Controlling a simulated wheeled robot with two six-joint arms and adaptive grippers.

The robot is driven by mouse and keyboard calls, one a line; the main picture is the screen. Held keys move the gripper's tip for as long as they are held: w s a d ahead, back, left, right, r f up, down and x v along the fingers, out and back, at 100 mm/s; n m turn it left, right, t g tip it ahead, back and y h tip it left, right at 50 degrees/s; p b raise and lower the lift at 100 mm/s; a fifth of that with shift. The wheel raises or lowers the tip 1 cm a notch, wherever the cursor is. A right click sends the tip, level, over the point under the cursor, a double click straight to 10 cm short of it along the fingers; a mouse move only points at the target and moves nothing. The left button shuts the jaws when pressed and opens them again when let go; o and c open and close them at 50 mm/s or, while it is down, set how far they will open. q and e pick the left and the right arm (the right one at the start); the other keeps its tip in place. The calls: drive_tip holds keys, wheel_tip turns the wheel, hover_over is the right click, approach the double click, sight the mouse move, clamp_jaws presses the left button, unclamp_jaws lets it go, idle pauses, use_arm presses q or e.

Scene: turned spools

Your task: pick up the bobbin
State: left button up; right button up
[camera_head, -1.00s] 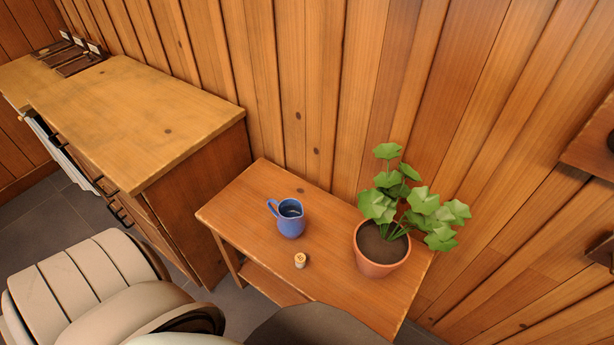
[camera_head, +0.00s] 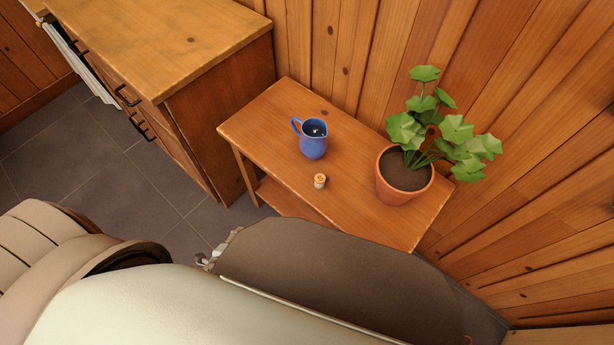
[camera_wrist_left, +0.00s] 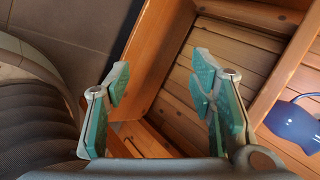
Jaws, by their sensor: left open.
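The bobbin (camera_head: 320,181) is a small, pale, short cylinder standing on the small wooden table (camera_head: 262,120), near its front edge in the head view. It does not show in the left wrist view. My left gripper (camera_wrist_left: 160,82) is open and empty in the left wrist view, its two green-padded fingers wide apart. It is over the table's front side, with the slatted lower shelf (camera_wrist_left: 235,48) behind the fingers. In the head view my arm hides most of that gripper. My right gripper is not in view.
A blue jug (camera_head: 313,146) stands just behind the bobbin; it also shows at the right of the left wrist view (camera_wrist_left: 295,124). A potted plant (camera_head: 404,178) stands to the bobbin's right. A wooden cabinet (camera_head: 220,110) is left of the table, with a plank wall behind.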

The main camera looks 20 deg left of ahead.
use_arm(q)
drive_tip(key=w+d+r+m+t+h+b, duration=0.1)
drive_tip(key=w+d+r+m+t+h, duration=0.2)
drive_tip(key=w+r+m, duration=0.55)
drive_tip(key=m+t+h+b, duration=0.1)
drive_tip(key=m+h, duration=0.2)
drive_tip(key=m, duration=1.3)
approach(316, 183)
drive_tip(key=shift+m, duration=0.25)
drive_tip(key=b+x, duration=0.3)
drive_tip(key=x, duration=0.6)
drive_tip(key=shift+w+d+f, duration=0.2)
drive_tip(key=shift+w, duration=0.1)
drive_tip(key=shift+w+d, duration=0.15)
drive_tip(key=shift+w, duration=0.2)
drive_tip(key=shift+s, duration=0.1)
drive_tip(key=c, duration=1)
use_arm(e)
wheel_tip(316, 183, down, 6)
